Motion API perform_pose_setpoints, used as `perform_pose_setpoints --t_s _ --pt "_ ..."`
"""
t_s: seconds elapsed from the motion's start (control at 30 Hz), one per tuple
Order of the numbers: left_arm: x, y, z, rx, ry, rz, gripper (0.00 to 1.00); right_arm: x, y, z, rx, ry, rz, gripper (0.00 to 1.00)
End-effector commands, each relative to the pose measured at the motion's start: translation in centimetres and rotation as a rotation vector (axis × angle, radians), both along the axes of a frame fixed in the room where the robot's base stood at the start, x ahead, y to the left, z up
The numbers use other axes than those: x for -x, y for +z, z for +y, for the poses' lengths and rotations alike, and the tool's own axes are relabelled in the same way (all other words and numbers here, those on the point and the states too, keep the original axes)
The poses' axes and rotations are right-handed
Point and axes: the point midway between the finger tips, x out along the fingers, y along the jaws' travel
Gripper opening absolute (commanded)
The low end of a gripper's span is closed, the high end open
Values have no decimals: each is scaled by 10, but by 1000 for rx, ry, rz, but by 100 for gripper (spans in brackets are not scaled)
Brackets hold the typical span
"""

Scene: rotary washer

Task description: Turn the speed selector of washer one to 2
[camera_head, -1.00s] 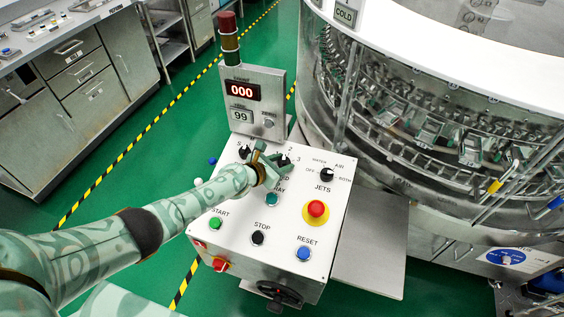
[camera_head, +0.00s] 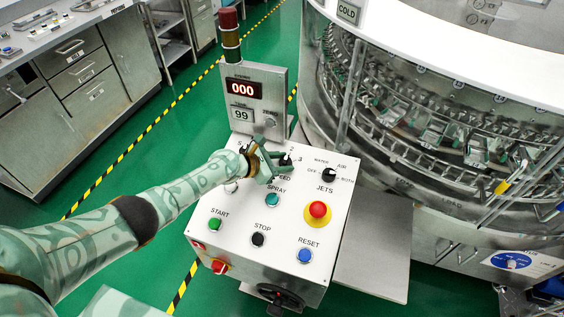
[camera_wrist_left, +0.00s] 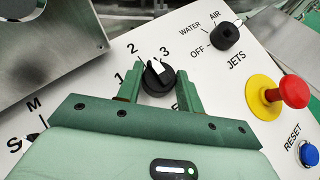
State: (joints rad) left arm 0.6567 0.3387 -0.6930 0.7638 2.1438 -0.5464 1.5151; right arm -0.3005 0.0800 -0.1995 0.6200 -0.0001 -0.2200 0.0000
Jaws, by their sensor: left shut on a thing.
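The speed selector (camera_head: 286,160) is a black round knob with a white pointer on the white control panel (camera_head: 229,236). In the left wrist view the knob (camera_wrist_left: 158,80) sits between the fingers of my left gripper (camera_wrist_left: 158,90), which is shut on it. The figures 1, 2 and 3 are printed around the knob's upper side. The white pointer is up, toward the space between 2 and 3; its exact setting is hard to tell. In the head view my left gripper (camera_head: 272,162) reaches the knob from the left and partly covers its label. My right gripper is not in view.
The jets selector (camera_head: 329,175) is right of the speed knob, with a red emergency button (camera_head: 318,209) below it. A spray button (camera_head: 272,200) and the start, stop and reset buttons lie nearer. A display post (camera_head: 257,95) rises behind. The rotary washer (camera_head: 430,130) fills the right.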

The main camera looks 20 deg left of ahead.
Motion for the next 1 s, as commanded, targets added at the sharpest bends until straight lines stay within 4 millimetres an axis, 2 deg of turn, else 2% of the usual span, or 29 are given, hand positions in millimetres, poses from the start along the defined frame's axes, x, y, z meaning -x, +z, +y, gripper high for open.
perform_pose_setpoints --t_s 0.03,0.07,0.1,0.13,0.43,0.57,0.8,1.0 --pt "0 -1 1 -2 1 2 14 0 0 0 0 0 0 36" --pt "0 -1 1 -2 1 1 40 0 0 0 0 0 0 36" --pt "0 -1 1 -2 1 1 51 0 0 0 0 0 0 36" --pt "0 -1 1 -2 1 1 58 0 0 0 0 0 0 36" --pt "1 1 1 -1 1 0 58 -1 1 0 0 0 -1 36" --pt "9 9 9 -2 1 -1 58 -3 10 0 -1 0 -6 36" --pt "50 38 44 -3 2 -1 58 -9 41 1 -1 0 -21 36" --pt "85 57 74 -3 1 1 58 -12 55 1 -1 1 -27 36"
